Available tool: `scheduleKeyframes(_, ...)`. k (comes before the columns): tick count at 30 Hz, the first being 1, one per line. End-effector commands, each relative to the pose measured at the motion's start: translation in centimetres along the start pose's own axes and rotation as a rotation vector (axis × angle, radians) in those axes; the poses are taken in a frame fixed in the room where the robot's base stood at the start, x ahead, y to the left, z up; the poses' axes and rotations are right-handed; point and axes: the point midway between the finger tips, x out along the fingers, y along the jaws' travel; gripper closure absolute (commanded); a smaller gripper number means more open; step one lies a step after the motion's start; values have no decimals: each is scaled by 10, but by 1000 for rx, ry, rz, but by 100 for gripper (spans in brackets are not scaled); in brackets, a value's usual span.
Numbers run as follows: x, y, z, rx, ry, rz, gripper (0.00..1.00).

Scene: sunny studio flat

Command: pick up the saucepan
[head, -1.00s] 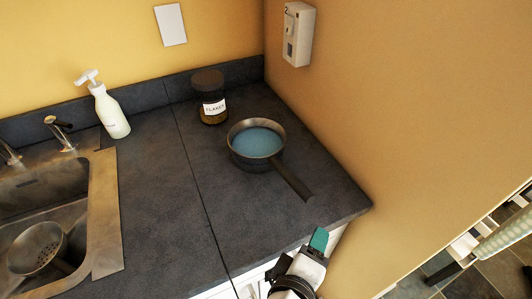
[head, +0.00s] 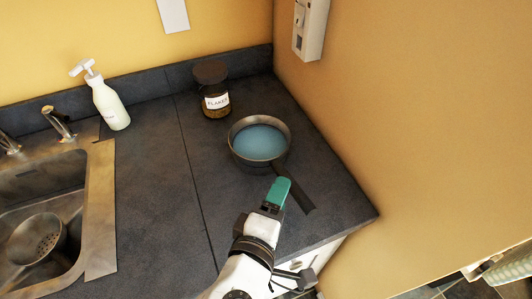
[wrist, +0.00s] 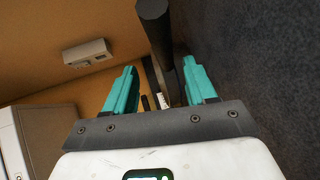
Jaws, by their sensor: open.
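The saucepan (head: 259,142) stands upright on the dark worktop. It is round and dark metal with a blue inside, and its straight dark handle (head: 297,190) points to the lower right. My gripper (head: 279,190) is over the worktop close beside the handle, on its left in the head view. In the wrist view my gripper (wrist: 160,92) has its two green fingers apart. The dark handle (wrist: 157,35) shows between and beyond the fingers there. No contact with the handle can be made out.
A jar labelled FLAKES (head: 213,92) stands behind the saucepan. A white pump bottle (head: 107,100) is by the sink (head: 98,230), which holds a strainer (head: 35,240). A tan wall borders the worktop (head: 155,180) on the right. The worktop left of the saucepan is clear.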

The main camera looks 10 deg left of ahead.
Motion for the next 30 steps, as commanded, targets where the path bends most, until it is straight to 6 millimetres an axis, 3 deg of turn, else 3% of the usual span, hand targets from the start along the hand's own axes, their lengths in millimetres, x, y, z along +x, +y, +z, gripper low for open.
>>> scheduleKeyframes(7,18,-1,-1,1,-2,0,44)
scheduleKeyframes(15,54,-6,-4,2,-2,-1,44)
scheduleKeyframes(25,61,-7,-4,2,0,-1,44)
scheduleKeyframes(30,61,-7,-4,2,0,-1,59)
